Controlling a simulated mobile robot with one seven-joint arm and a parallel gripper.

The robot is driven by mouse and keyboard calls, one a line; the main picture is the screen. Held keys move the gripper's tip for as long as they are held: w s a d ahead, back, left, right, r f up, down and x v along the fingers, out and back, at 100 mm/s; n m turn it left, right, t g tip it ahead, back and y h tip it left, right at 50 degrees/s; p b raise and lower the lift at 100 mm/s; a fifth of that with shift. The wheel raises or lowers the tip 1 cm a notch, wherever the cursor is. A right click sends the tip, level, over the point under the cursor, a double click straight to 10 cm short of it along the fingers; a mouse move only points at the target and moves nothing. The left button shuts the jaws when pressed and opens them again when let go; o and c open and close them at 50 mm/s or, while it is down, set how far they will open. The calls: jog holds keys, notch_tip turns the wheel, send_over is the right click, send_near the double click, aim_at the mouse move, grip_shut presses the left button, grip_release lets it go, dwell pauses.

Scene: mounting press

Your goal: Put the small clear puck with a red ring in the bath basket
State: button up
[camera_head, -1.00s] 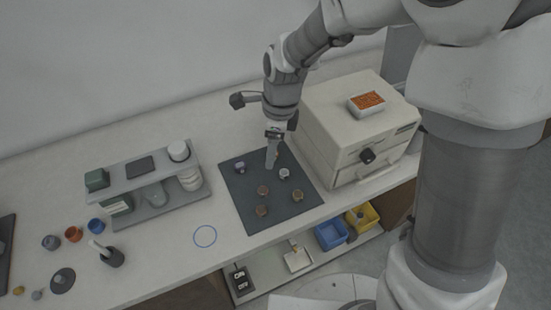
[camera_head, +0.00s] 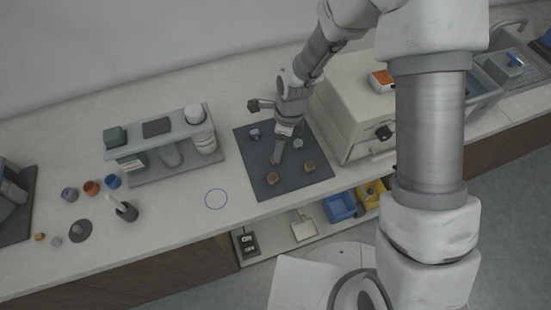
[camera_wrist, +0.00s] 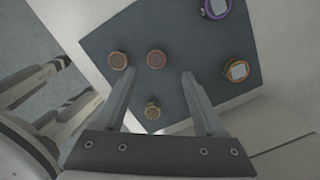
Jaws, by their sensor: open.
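Several round pucks sit on a dark mat (camera_head: 255,167). In the wrist view a reddish-brown puck (camera_wrist: 156,59) lies just beyond the gap between my fingertips. A similar brown puck (camera_wrist: 118,60) is left of it, and a smaller gold-rimmed puck (camera_wrist: 152,110) shows between my fingers. A purple-ringed puck (camera_wrist: 215,8) and an orange-ringed puck (camera_wrist: 237,70) are to the right. I cannot tell surely which is clear with a red ring. My gripper (camera_head: 276,160) is open, empty and pointing down over the mat. A basket-like mesh (camera_head: 520,64) shows in the grey basin at far right.
A beige press (camera_head: 350,115) stands right of the mat. A grey two-level rack (camera_head: 165,150) with containers is to the left. Blue (camera_head: 340,206) and yellow (camera_head: 371,192) bins sit on the lower shelf. The blue-circle area (camera_head: 216,199) is clear.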

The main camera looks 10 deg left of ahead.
jog(key=shift+s+a+f+p, duration=0.1)
jog(key=shift+a+f+p, duration=0.1)
jog(key=shift+f, duration=0.7)
jog(key=shift+s+a+f+p, duration=0.1)
jog(key=shift+a+f, duration=0.05)
jog(key=shift+f, duration=0.7)
jog(key=shift+s+a+f+p, duration=0.1)
jog(key=shift+a+f, duration=0.1)
jog(key=shift+f, duration=0.7)
grip_shut()
